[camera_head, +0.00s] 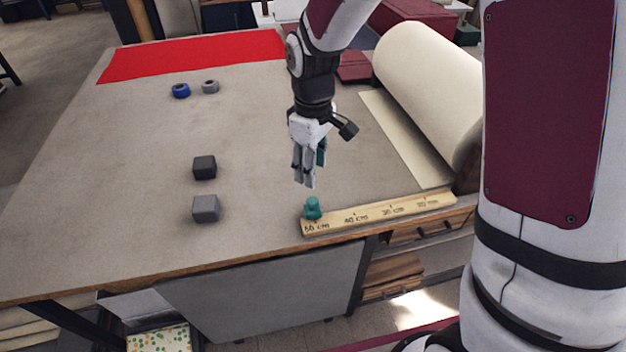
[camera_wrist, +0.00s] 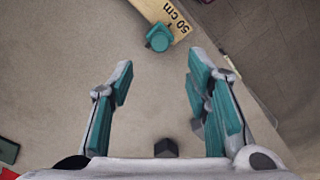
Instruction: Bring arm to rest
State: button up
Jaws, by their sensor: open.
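My gripper (camera_head: 309,180) hangs from my arm above the table, pointing down, close to the ruler's near-left end. In the wrist view my gripper (camera_wrist: 157,85) has its teal-padded fingers wide apart with nothing between the tips. A small teal piece (camera_head: 312,208) sits at the 50 cm end of a wooden ruler (camera_head: 372,216), below the fingers and apart from them. In the wrist view the teal piece (camera_wrist: 159,37) lies beyond the fingertips, by the ruler's end (camera_wrist: 180,17).
The grey table (camera_head: 120,150) holds a dark cube (camera_head: 204,167), a grey cube (camera_head: 205,208), a blue ring (camera_head: 181,90) and a grey ring (camera_head: 210,87). Red cloth (camera_head: 195,56) covers the back edge. A large cream roll (camera_head: 428,85) lies at the right. The table's left side is mostly clear.

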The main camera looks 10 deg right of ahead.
jog(key=shift+r, duration=0.9)
jog(key=s+d+r+m+t, duration=0.4)
jog(key=s+r, duration=0.4)
jog(key=r, duration=0.5)
jog(key=s+d+r+m, duration=0.2)
jog(key=s, duration=0.4)
jog(key=s+d+r+m+t, duration=0.1)
jog(key=s+d+r+m, duration=0.1)
jog(key=s, duration=0.4)
jog(key=shift+d+r+m+t, duration=0.3)
jog(key=shift+r+m, duration=0.4)
jog(key=shift+s, duration=0.1)
dwell(0.5)
